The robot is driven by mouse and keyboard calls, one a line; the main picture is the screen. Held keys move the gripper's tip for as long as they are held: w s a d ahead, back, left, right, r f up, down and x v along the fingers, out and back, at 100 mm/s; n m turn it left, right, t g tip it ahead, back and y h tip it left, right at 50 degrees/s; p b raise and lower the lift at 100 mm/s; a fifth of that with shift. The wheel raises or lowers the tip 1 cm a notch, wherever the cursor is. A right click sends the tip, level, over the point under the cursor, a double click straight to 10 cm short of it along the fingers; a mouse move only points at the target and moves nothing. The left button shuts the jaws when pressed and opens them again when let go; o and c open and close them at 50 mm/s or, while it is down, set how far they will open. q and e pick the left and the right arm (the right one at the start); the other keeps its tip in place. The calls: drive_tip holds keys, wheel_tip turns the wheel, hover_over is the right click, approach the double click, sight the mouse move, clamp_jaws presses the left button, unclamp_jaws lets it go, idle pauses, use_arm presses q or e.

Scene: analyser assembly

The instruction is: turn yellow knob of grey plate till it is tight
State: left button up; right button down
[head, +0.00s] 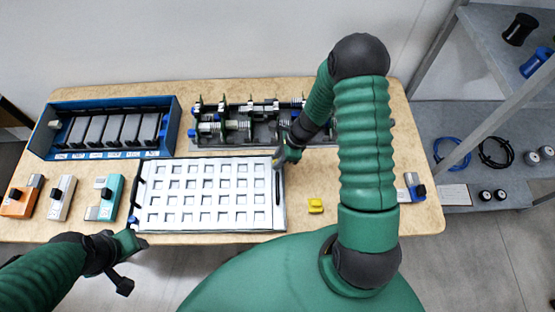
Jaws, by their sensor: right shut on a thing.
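My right gripper (281,160) reaches down at the top right corner of a pale panel with a grid of square openings (210,227), just in front of a grey plate (178,148) that carries rollers and shafts. The gripper is shut on a small part, which I take to be the yellow knob; the fingers and wrist hide most of it. My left gripper (136,241) is at the panel's lower left corner, beside a small blue part (132,220). Whether its fingers are open is too small to tell.
A blue rack (52,115) with several grey modules stands at the back left. Orange (17,204), white (58,209) and teal (108,208) devices line the left. A yellow block (315,205) lies right of the panel. The table is clear around that block. Grey shelves (478,120) stand at right.

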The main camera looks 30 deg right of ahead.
drive_tip(key=m+b, duration=0.1)
drive_tip(key=m+t+b, duration=0.1)
drive_tip(key=m+b, duration=0.1)
drive_tip(key=shift+d+f+h, duration=0.1)
drive_tip(key=shift+f+h, duration=0.15)
drive_tip(key=shift+h, duration=0.15)
drive_tip(key=shift+r+m+b, duration=0.2)
drive_tip(key=shift+m+b, duration=0.7)
drive_tip(key=shift+s+h, duration=0.1)
drive_tip(key=shift+h, duration=0.2)
drive_tip(key=c, duration=1.5)
unclamp_jaws()
